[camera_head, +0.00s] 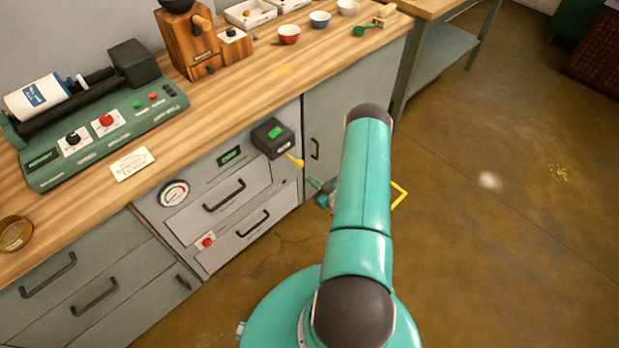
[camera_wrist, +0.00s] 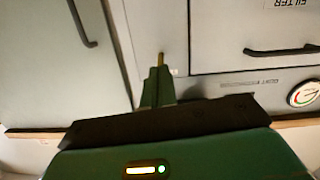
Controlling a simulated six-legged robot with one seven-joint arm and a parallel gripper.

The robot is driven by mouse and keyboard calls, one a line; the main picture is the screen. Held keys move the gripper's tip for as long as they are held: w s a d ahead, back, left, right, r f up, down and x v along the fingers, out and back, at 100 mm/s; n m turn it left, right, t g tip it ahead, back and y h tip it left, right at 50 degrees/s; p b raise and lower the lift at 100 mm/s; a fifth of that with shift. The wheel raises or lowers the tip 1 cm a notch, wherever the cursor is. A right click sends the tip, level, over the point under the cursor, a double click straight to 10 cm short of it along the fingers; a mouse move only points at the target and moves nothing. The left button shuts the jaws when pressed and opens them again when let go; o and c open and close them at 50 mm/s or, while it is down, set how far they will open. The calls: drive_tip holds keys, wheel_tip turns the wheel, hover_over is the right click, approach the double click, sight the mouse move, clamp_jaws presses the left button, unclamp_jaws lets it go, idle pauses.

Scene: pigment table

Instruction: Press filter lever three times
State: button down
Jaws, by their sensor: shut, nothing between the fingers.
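The filter lever (camera_head: 294,160) is a short yellow handle. My gripper (camera_head: 316,184) is green and mostly hidden behind my own arm. Its shut, empty fingers lie just below and right of the lever end. In the wrist view the shut fingers (camera_wrist: 157,82) point at the cabinet, and a thin yellowish piece (camera_wrist: 160,59) shows just past their tips. I cannot tell whether the fingers touch the lever.
The cabinet front also carries a round gauge (camera_head: 174,193), drawers with dark handles (camera_head: 224,195) and a red button (camera_head: 207,241). A green roller machine (camera_head: 110,125), a wooden grinder (camera_head: 190,45) and small bowls (camera_head: 289,34) stand on the wooden worktop (camera_head: 245,100). The floor at right is open.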

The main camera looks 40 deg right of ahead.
drive_tip(key=s+f, duration=0.2)
drive_tip(key=s, duration=0.4)
drive_tip(key=shift+s, duration=0.3)
drive_tip(key=shift+f, duration=0.1)
